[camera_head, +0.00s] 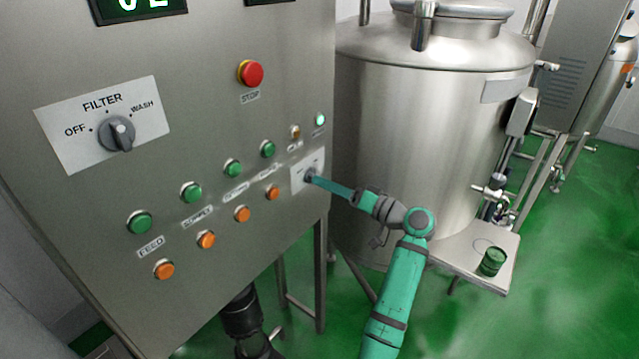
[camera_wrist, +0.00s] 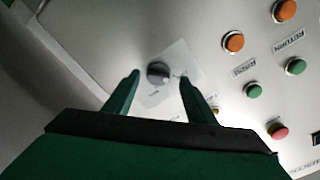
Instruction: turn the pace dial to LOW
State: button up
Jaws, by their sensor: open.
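The pace dial (camera_wrist: 157,73) is a small dark grey knob on a white plate (camera_wrist: 181,62). In the wrist view it lies between and just beyond my two fingertips, and I see a gap around it. The plate's lettering is too small and dim to read. In the head view the dial (camera_head: 310,177) sits at the panel's right edge, partly hidden by my gripper (camera_head: 316,179). My gripper (camera_wrist: 160,76) is open, with one green finger on each side of the dial in the picture. I cannot tell which mark the dial points to.
A FILTER knob (camera_head: 117,133) sits at the panel's left. Several green and orange buttons (camera_head: 243,214) run across the panel toward the dial. A red STOP button (camera_head: 251,73) is above. A steel tank (camera_head: 420,130) stands at right, beside a shelf with a green cup (camera_head: 492,262).

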jog(key=v, duration=0.7)
